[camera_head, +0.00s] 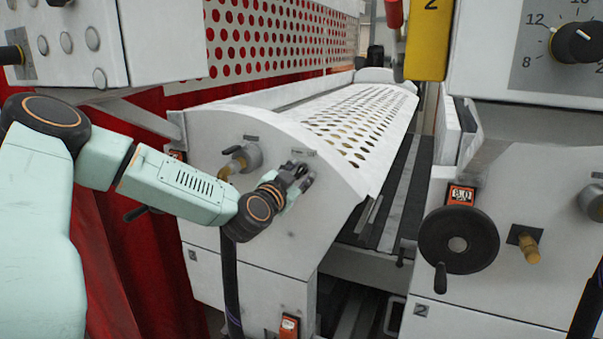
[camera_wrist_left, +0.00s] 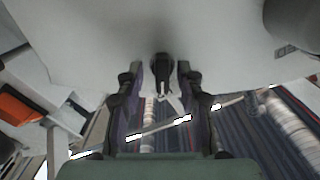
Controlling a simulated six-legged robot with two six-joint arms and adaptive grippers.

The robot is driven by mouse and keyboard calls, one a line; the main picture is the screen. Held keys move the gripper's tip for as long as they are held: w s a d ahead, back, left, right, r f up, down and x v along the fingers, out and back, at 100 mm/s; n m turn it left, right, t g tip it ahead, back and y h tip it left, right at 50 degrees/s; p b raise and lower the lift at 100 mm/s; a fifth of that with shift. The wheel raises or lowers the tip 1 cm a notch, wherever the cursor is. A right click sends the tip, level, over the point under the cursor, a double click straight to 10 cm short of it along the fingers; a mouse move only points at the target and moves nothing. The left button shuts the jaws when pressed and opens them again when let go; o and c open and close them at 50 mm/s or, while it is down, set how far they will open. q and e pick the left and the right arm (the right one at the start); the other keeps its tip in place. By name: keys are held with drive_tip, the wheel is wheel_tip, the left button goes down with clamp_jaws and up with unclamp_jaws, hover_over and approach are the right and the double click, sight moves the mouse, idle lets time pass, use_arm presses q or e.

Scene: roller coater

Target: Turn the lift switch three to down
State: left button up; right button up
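My left gripper (camera_head: 297,176) reaches from the left to the white end panel (camera_head: 335,215) of the roller machine. In the left wrist view its two dark fingers (camera_wrist_left: 161,80) stand apart on either side of a small black switch (camera_wrist_left: 162,68) on the panel. A gap shows between the switch and each finger. In the head view the gripper hides most of this switch, below a small label. I cannot read the label or the switch's setting. My right gripper is in neither view.
A grey round fitting with a brass-coloured part (camera_head: 240,160) sits on the panel just left of the gripper. A black handwheel (camera_head: 458,243) and a brass-coloured knob (camera_head: 528,245) are on the right-hand unit. A perforated white cover (camera_head: 365,115) tops the machine. A yellow block (camera_head: 428,45) hangs above.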

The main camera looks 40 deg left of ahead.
use_arm(q)
drive_tip(key=shift+s+r, duration=0.35)
drive_tip(key=shift+s, duration=0.35)
drive_tip(key=shift+w+f, duration=0.35)
drive_tip(key=shift+w, duration=0.4)
drive_tip(key=c, duration=0.5)
drive_tip(key=shift+s+r, duration=0.15)
drive_tip(key=shift+s, duration=0.2)
clamp_jaws()
